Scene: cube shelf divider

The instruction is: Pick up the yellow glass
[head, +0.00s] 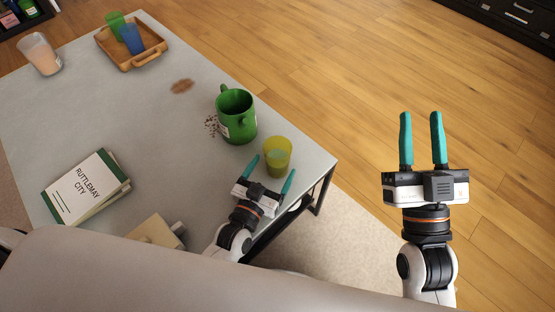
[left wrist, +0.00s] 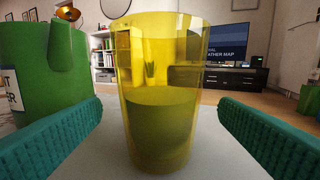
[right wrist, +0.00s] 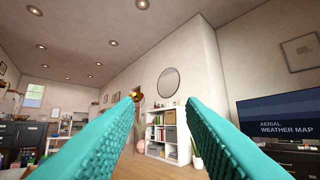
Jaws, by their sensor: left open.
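The yellow glass (head: 277,156) stands upright on the grey table near its right corner. In the left wrist view the see-through yellow glass (left wrist: 160,95) stands between my two teal fingers, with a gap on each side. My left gripper (head: 271,170) is open, its fingers pointing at the glass from the near side. I cannot tell how far the fingertips reach past the glass. My right gripper (head: 422,116) is open and empty, held out over the floor to the right of the table.
A green mug (head: 236,116) stands just behind and left of the glass. A wooden tray (head: 152,52) with a green and a blue cup, a pinkish glass (head: 41,55), a book (head: 86,186) and a beige box (head: 155,232) are also on the table (head: 115,125).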

